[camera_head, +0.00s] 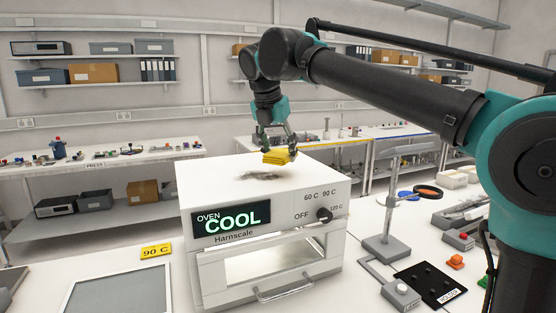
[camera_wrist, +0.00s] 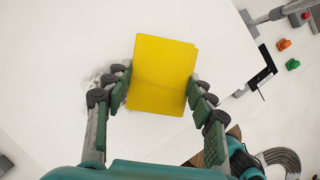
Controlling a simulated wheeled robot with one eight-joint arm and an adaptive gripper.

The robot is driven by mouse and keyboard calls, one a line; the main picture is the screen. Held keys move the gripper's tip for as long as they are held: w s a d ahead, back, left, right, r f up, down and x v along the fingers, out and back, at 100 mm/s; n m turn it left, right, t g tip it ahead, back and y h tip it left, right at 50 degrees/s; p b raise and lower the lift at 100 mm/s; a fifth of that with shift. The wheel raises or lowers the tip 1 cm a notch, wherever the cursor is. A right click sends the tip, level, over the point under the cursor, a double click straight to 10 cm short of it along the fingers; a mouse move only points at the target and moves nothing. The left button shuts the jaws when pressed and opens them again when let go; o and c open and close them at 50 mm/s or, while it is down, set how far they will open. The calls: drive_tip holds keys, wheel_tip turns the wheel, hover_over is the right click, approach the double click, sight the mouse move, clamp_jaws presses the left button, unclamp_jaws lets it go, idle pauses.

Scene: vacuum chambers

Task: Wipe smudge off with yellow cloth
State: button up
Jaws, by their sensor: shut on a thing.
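My gripper (camera_head: 278,147) is above the white oven's top and is shut on the yellow cloth (camera_head: 279,156). The cloth looks like a flat folded block, and in the wrist view the cloth (camera_wrist: 161,75) sits between both fingers of the gripper (camera_wrist: 159,92). A grey smudge (camera_head: 262,175) lies on top of the white oven (camera_head: 222,174), just below the cloth. In the wrist view part of the smudge (camera_wrist: 104,78) shows left of the cloth, by the left finger; the cloth may hide the rest. The cloth appears a little above the surface.
The oven display reads COOL, and its dial (camera_head: 324,215) is on the front right. A grey stand (camera_head: 386,245), a black pad (camera_head: 431,284) and a yellow 90 C sign (camera_head: 156,251) are on the bench beside the oven. The rest of the oven top looks clear.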

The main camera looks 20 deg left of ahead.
sight(282, 151)
drive_tip(key=shift+r, duration=1.9)
drive_tip(key=shift+f, duration=0.1)
